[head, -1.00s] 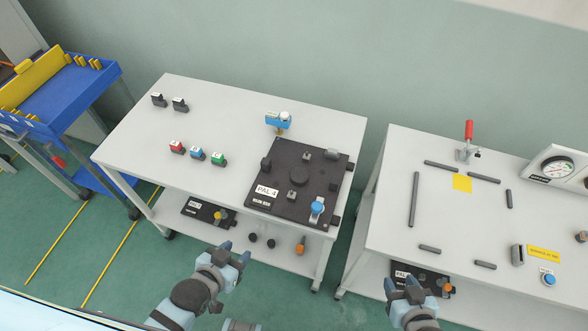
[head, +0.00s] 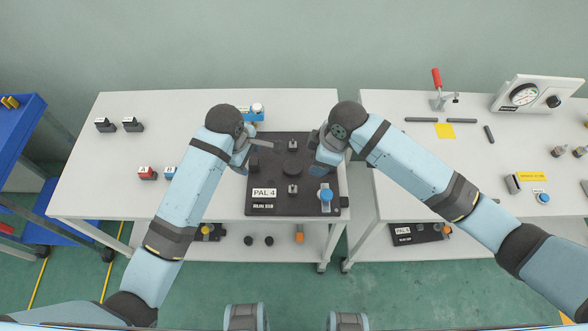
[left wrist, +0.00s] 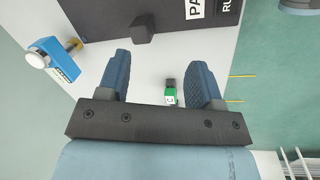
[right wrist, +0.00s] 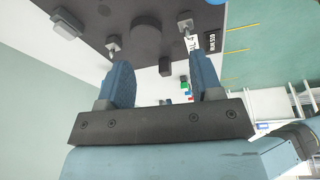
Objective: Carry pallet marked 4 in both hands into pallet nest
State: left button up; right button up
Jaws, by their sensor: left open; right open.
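The black pallet labelled PAL 4 (head: 268,180) lies flat on the right part of the left table. It carries small grey fixtures, a round dark disc and a blue-topped clamp (head: 326,196). My left gripper (head: 245,156) is open at its left edge; the left wrist view shows a dark block (left wrist: 145,27) on the pallet beyond the parted fingers (left wrist: 162,62). My right gripper (head: 322,156) is open at its right edge; a dark block (right wrist: 165,67) shows between the fingers (right wrist: 160,62). The nest's dark bars (head: 461,120) lie on the right table, partly hidden by my right arm.
A gap separates the left table (head: 110,185) from the right table (head: 385,185). A red-handled clamp (head: 438,90) and gauge box (head: 535,95) stand behind the nest. A blue part (head: 257,112) stands behind the pallet.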

aim_at(256, 161)
pick_arm(q)
jog(key=w+d+r+n+g+y, duration=0.1)
jog(key=w+r+n, duration=0.3)
jog(key=r, duration=0.1)
jog(key=shift+d+g, duration=0.25)
jog(key=shift+g, duration=0.05)
pick_arm(e)
jog(key=w+d+r+n+g+h, duration=0.1)
jog(key=w+d+r+n+h, duration=0.1)
jog(key=w+d+r+h, duration=0.1)
jog(key=shift+w+d+r, duration=0.2)
jog(key=shift+w+d, duration=0.7)
jog(key=shift+w, duration=0.2)
pick_arm(q)
notch_tip(256, 161, down, 14)
jog(key=shift+r, duration=0.15)
pick_arm(e)
notch_tip(256, 161, down, 14)
jog(key=shift+r, duration=0.1)
pick_arm(q)
grip_shut()
pick_arm(e)
grip_shut()
pick_arm(q)
jog(key=shift+w+r, duration=0.1)
pick_arm(e)
jog(key=shift+r, duration=0.1)
